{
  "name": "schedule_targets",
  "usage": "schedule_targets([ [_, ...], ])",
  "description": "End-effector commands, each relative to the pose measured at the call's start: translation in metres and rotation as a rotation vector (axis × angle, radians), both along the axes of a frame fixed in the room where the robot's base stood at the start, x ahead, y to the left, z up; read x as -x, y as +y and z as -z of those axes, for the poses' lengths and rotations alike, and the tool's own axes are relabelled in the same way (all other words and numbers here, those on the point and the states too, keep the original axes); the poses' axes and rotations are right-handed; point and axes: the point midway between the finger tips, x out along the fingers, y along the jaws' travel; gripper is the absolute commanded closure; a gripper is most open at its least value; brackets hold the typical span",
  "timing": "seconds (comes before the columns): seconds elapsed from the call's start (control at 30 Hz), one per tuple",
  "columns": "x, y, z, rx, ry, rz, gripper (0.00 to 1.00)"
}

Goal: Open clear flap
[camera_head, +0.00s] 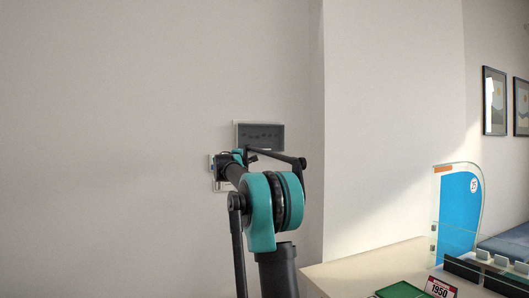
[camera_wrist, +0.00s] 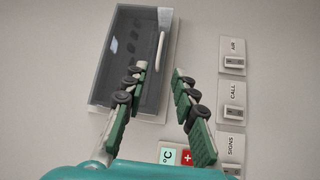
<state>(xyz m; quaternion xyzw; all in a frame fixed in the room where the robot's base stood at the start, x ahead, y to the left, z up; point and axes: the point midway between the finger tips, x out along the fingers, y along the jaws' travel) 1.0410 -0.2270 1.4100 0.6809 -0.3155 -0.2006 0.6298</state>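The clear flap (camera_wrist: 122,50) covers a dark grey box on the wall, with a pale upright handle (camera_wrist: 159,52) near its right side in the wrist view. The flap looks closed. My gripper (camera_wrist: 160,71) is open, its two green fingers apart and nothing between them. The left fingertip overlaps the lower right part of the box in the picture. The handle shows just beyond the fingertips, in line with the gap; I cannot tell whether they touch. In the head view the covered box (camera_head: 260,136) is on the wall behind my arm, which hides its lower part.
Wall plates marked AIR (camera_wrist: 233,55), CALL (camera_wrist: 232,100) and SIGNS (camera_wrist: 230,147) line the right. A °C panel (camera_wrist: 168,157) with a red plus sits below. A counter (camera_head: 350,270) with a clear blue-backed screen (camera_head: 459,205) stands at lower right.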

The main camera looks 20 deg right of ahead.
Motion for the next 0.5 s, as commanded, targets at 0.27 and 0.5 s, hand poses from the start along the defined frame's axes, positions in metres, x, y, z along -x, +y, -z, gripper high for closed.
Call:
schedule_targets([
  [0.27,-0.039,-0.038,-0.006,-0.002,0.000,0.002,0.73],
  [0.5,-0.068,-0.065,-0.011,-0.002,0.000,0.001,0.73],
])
